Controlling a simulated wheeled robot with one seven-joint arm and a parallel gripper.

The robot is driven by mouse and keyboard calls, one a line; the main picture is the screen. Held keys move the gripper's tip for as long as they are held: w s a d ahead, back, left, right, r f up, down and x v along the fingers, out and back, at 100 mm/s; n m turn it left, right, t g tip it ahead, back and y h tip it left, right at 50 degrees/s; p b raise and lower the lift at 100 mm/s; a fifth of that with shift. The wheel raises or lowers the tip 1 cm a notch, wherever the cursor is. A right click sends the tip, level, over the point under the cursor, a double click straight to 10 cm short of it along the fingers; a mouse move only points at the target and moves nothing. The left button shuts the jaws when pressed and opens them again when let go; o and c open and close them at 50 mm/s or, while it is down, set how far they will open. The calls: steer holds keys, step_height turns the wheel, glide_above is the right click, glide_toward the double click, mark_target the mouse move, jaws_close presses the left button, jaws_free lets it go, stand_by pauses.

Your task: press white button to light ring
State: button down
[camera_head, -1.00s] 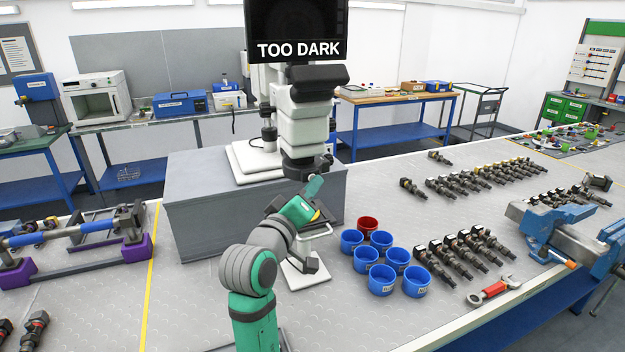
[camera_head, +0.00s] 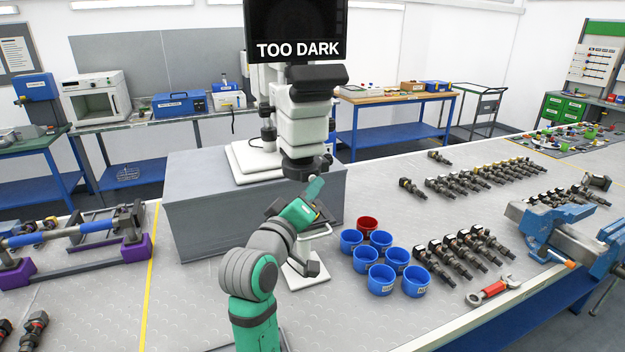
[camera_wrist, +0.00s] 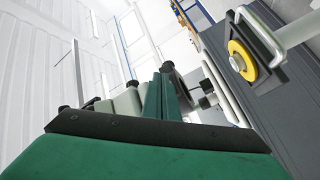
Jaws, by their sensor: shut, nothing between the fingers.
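The white and dark microscope (camera_head: 302,128) stands on a grey block on the bench, with a screen (camera_head: 296,28) above it reading "TOO DARK". A dark round ring-shaped part (camera_head: 306,167) sits at the lower end of its head. My gripper (camera_head: 316,186) is shut and empty, its green fingers pointing up just below and close to this ring; I cannot tell whether they touch. In the wrist view the shut fingers (camera_wrist: 160,95) point toward the dark round part (camera_wrist: 180,88) and pale body of the microscope. I cannot make out the white button in either view.
A white stand (camera_head: 305,265) is beside my gripper; a yellow disc (camera_wrist: 242,60) shows in the wrist view. Blue cups (camera_head: 382,279) and a red cup (camera_head: 368,224) stand to the right. The grey block (camera_head: 215,215) lies behind my arm.

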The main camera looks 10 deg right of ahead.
steer(key=shift+s+d, duration=0.2)
steer(key=shift+s, duration=0.7)
steer(key=shift+s+d, duration=0.15)
steer(key=shift+s, duration=0.8)
steer(key=shift+s+d, duration=0.2)
steer(key=shift+s, duration=0.7)
